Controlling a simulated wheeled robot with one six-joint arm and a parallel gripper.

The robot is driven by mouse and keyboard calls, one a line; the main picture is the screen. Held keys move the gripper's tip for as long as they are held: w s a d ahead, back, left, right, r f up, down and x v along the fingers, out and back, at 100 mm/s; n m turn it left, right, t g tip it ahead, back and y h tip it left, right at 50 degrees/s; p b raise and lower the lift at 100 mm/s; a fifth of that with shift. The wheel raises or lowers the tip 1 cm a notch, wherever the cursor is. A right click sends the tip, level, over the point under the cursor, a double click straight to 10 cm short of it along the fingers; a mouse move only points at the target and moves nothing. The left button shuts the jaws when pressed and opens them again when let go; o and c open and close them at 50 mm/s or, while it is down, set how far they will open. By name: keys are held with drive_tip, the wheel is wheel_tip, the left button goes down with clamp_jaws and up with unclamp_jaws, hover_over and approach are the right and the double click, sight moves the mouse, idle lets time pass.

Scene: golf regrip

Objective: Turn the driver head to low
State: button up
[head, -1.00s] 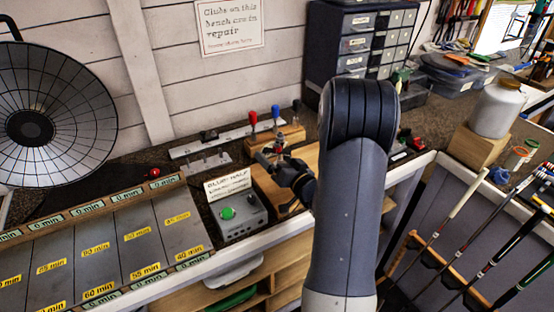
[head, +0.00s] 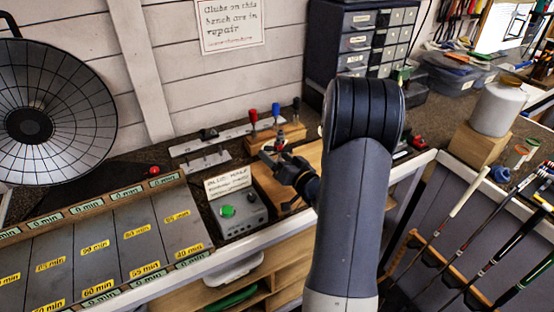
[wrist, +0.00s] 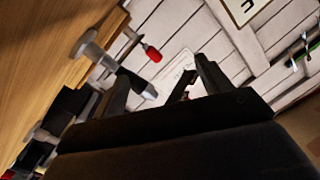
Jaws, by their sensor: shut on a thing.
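My gripper (head: 277,158) is over the wooden board on the back bench, at the far end of my arm. In the head view it is small and closes around a little grey part with a red piece (head: 279,144) beside it. In the wrist view my gripper's two dark fingers (wrist: 165,88) reach forward with a small grey piece (wrist: 150,92) showing between them. I cannot clearly make out the driver head or its setting; the fingers and my wrist hide most of what is held.
A grey box with a green button (head: 227,211) and a small sign stand left of the board (head: 268,186). Red, blue and black handles (head: 276,110) stand behind it. A white jar (head: 497,108) and leaning clubs are at right.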

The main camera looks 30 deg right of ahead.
drive_tip(key=shift+d, duration=0.1)
drive_tip(key=o, duration=1.3)
drive_tip(key=shift+s, duration=0.15)
drive_tip(key=s, duration=0.3)
drive_tip(key=s+d+b, duration=0.1)
drive_tip(key=s, duration=0.3)
drive_tip(key=s+d+b, duration=0.1)
drive_tip(key=s, duration=0.2)
drive_tip(key=shift+s, duration=0.25)
drive_tip(key=w, duration=0.3)
drive_tip(key=w+a+p, duration=0.1)
drive_tip(key=w, duration=0.3)
drive_tip(key=w+a+p, duration=0.1)
drive_tip(key=w, duration=0.2)
drive_tip(key=shift+w+r, duration=0.1)
drive_tip(key=shift+w, duration=0.2)
drive_tip(key=shift+w+a+p, duration=0.1)
drive_tip(key=shift+w+p, duration=0.05)
drive_tip(key=shift+p, duration=0.2)
